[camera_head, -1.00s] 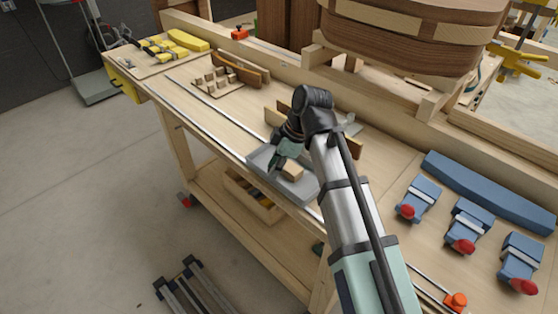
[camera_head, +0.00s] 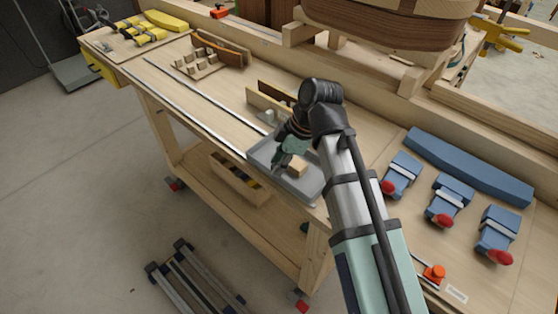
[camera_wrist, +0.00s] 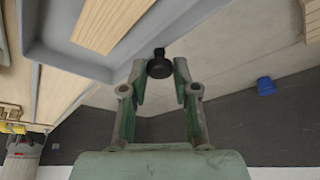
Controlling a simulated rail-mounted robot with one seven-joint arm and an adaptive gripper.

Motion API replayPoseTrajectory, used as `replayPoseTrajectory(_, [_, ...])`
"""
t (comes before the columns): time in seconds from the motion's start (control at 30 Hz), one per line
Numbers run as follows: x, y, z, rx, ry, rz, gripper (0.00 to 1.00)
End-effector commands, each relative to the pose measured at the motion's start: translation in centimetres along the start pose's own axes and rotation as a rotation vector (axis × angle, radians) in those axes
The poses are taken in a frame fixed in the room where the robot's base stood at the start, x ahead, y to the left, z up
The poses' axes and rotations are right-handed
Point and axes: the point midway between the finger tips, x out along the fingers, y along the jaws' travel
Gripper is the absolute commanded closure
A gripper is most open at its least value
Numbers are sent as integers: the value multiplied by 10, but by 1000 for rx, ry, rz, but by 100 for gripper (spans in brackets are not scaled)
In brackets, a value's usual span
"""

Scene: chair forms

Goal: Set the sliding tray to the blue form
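The grey sliding tray (camera_head: 311,187) sits on the rail at the bench's front edge and holds a light wood piece (camera_head: 297,167). In the wrist view the tray (camera_wrist: 45,40) is at upper left, with its wood piece (camera_wrist: 108,22). My gripper (camera_head: 278,162) is at the tray's front side. In the wrist view my gripper's fingers (camera_wrist: 160,72) stand close on both sides of a black knob (camera_wrist: 159,65) at the tray's edge. The blue form (camera_head: 470,167) lies at the right of the bench, with the tray to its left.
Blue clamps with red handles (camera_head: 442,197) stand before the blue form. A brown form (camera_head: 222,48) with wood blocks and a yellow form (camera_head: 166,20) lie at the left. An orange stop (camera_head: 434,273) is near the rail's right end. A wooden chair part (camera_head: 390,30) stands behind.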

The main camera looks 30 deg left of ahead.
Motion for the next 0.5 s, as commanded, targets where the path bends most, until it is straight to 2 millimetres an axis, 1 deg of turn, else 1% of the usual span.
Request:
replayPoseTrajectory(0.03, [2,-4,3,2,-6,-9,54])
replayPoseTrajectory(0.07, [2,-4,3,2,-6,-9,46])
replayPoseTrajectory(0.37, [0,-2,2,2,-3,-4,46])
replayPoseTrajectory(0.5, [-7,-1,2,2,-3,-4,46])
